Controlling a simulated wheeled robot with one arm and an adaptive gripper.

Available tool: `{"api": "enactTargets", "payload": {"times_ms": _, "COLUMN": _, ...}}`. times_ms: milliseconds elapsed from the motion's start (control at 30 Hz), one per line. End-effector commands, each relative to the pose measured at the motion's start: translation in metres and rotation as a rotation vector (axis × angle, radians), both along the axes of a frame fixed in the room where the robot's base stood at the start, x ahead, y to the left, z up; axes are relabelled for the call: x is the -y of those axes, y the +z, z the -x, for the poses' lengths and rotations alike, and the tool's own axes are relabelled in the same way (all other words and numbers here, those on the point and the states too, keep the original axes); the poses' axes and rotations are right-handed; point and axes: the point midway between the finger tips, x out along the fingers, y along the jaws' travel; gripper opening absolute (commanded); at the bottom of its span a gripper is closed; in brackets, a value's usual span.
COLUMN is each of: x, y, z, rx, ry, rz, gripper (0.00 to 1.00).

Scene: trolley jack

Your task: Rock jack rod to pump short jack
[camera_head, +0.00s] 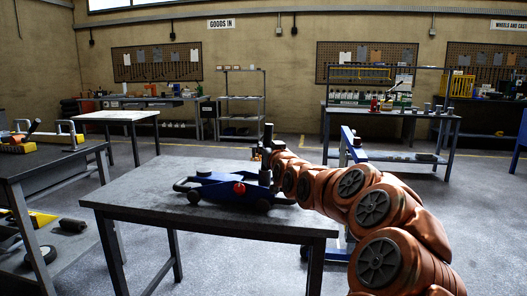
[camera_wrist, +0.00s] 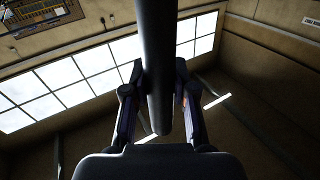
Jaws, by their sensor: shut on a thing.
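The short jack (camera_head: 222,188), blue with a red part on its side, stands on the grey table. The dark jack rod (camera_head: 268,133) rises about upright at the jack's right end, and its lower part is hidden by my gripper. My gripper (camera_head: 264,166) is at the end of my orange arm, reaching in from the right. In the wrist view the rod (camera_wrist: 156,40) passes between the two fingers of my gripper (camera_wrist: 160,76), which are shut on it. How the rod meets the jack cannot be seen.
The jack's table (camera_head: 140,198) has bare top around the jack. A dark workbench (camera_head: 40,160) with tools stands close on the left. A blue upright frame (camera_head: 350,146) stands behind my arm. Shelves and a white-topped table (camera_head: 118,115) are farther back.

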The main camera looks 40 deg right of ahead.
Motion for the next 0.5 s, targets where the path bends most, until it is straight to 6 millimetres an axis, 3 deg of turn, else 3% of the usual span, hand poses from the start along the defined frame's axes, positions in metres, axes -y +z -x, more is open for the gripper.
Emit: {"api": "enactTargets", "payload": {"times_ms": 500, "x": 0.012, "y": -0.009, "z": 0.018, "rx": 0.146, "ry": 0.001, "rz": -0.1, "gripper": 0.0}}
